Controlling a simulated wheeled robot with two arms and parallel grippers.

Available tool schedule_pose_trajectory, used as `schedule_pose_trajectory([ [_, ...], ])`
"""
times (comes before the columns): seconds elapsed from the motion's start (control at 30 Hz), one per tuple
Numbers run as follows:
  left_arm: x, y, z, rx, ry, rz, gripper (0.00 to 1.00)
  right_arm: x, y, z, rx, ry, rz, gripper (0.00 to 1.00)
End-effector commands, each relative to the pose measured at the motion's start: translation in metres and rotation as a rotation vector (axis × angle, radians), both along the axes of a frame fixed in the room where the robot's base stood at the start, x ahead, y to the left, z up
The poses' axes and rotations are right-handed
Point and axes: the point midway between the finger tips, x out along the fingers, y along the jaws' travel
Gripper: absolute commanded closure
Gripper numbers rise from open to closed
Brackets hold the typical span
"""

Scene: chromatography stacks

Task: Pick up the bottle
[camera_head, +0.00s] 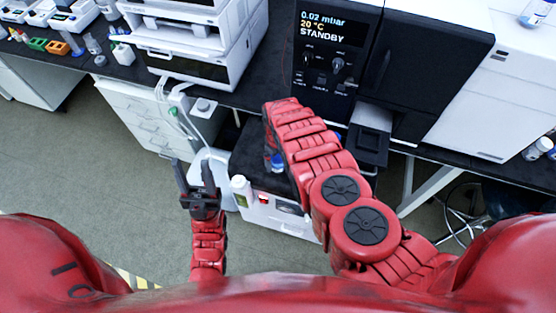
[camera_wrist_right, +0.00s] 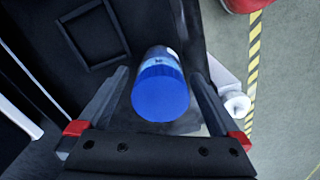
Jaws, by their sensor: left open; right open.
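In the right wrist view a bottle with a wide blue cap (camera_wrist_right: 160,93) stands between the two fingers of my right gripper (camera_wrist_right: 159,78). The gripper is open, with a finger on each side of the bottle; contact cannot be made out. The bottle's lower part is mostly hidden behind its cap. In the head view my right forearm covers the right gripper. A blue-capped bottle (camera_head: 277,162) shows at the forearm's left edge, partly hidden. My left gripper (camera_head: 194,172) is open and empty, over the floor beside the white cabinet.
A white bottle (camera_head: 240,187) stands at the front left edge of the low white-fronted unit (camera_head: 270,211). A black instrument with a display (camera_head: 333,50) and a white stacked instrument (camera_head: 195,45) stand on the dark bench behind. Open floor (camera_head: 110,185) lies to the left.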

Motion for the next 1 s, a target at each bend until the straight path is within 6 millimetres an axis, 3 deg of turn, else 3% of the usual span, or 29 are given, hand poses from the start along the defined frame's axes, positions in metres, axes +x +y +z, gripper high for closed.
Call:
schedule_pose_trajectory([
  [0.27,0.0,0.0,0.0002,0.0,0.0,0.0,0.5,0.0004,0.0003,-0.0009,0.001,-0.002,0.0,0.0],
  [0.8,0.0,0.0,0.0001,0.0,0.0,0.0,0.5,0.0006,0.0002,-0.0007,0.001,-0.002,0.0,0.95],
  [0.83,-0.0001,0.0,0.0002,0.0,0.0,0.0,0.5,0.0006,0.0002,-0.0007,0.001,-0.002,0.0,1.0],
  [1.0,-0.0001,0.0,0.0002,0.0,0.0,0.0,0.5,0.0008,0.0003,-0.0005,0.001,-0.002,0.0,1.0],
])
